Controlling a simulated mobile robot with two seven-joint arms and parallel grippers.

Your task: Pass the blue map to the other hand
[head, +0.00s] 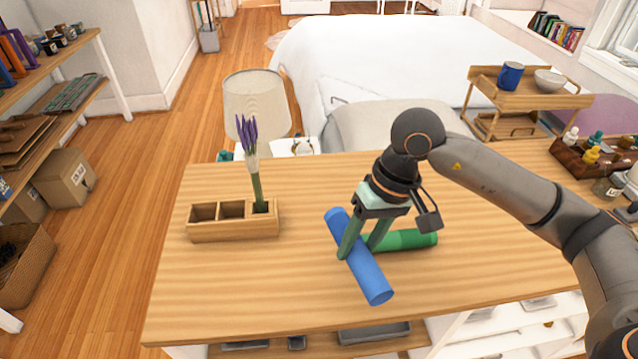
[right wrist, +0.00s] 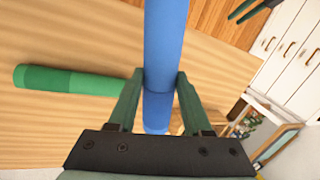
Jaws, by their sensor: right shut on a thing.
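The blue map (head: 364,262) is a rolled blue tube, slanting from upper left to lower right over the tabletop in the head view. My right gripper (head: 354,252) is shut on it near its middle. In the right wrist view the blue map (right wrist: 165,45) runs between the two green fingers of my right gripper (right wrist: 156,95). I cannot tell how far the map is above the table. My left gripper does not show in the head view.
A green roll (head: 408,240) lies just right of the blue map. A wooden box (head: 232,229) with compartments holds purple flowers (head: 248,135) at the left. A lamp (head: 257,100) stands behind. Bottles in a tray (head: 585,160) stand far right. The table's front left is clear.

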